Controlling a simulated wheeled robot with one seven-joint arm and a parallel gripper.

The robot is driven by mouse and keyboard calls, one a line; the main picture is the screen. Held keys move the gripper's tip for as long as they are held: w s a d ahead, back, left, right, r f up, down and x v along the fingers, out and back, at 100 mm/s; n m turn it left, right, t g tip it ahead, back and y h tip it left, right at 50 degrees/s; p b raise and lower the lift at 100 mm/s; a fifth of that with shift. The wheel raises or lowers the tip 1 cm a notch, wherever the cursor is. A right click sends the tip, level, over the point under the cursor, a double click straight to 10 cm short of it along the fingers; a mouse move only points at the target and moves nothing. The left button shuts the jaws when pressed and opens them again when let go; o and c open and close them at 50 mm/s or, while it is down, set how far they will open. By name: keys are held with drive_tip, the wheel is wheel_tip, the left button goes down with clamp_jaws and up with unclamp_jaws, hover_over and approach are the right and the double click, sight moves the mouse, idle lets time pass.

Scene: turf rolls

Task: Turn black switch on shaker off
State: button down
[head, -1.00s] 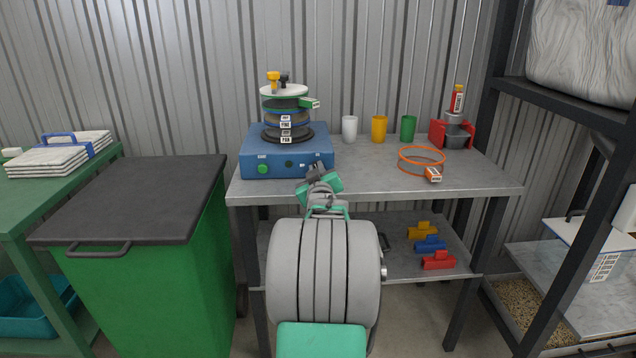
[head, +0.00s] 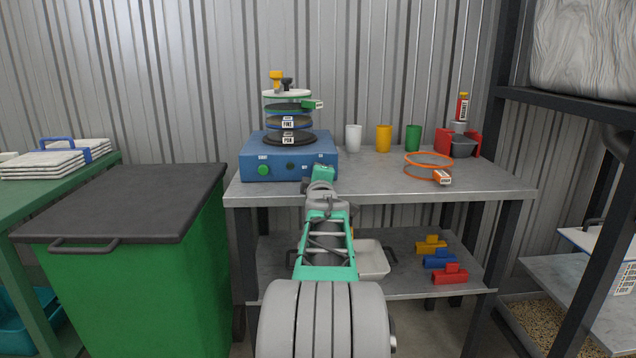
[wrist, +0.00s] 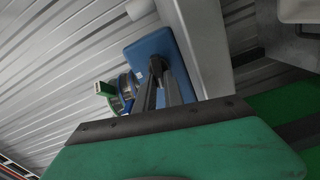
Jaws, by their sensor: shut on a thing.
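The shaker is a blue box (head: 262,148) on the grey bench, with a stack of sieves (head: 288,122) on top. Its front face shows a green button (head: 263,170) and a dark round knob (head: 290,167). My gripper (head: 318,184) is at the right part of that front face and covers some of it. In the wrist view, the two dark fingers of my gripper (wrist: 157,68) reach to the blue box (wrist: 150,50) and are close together. They are shut on the black switch, which is mostly hidden between the fingertips.
White, yellow and green cups (head: 384,138), an orange ring (head: 428,160) and a red holder (head: 460,142) stand right of the shaker. A lidded green bin (head: 140,270) stands left of the bench (head: 400,185). The lower shelf holds a pale tray (head: 372,260) and coloured clamps (head: 435,257).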

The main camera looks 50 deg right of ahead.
drive_tip(key=shift+f+n+b, duration=0.2)
drive_tip(key=shift+n+b, duration=0.5)
drive_tip(key=shift+n, duration=0.4)
drive_tip(key=c, duration=1.4)
unclamp_jaws()
drive_tip(key=shift+c, duration=0.2)
drive_tip(key=shift+r, duration=0.1)
drive_tip(key=p+v, duration=0.1)
drive_tip(key=v, duration=0.7)
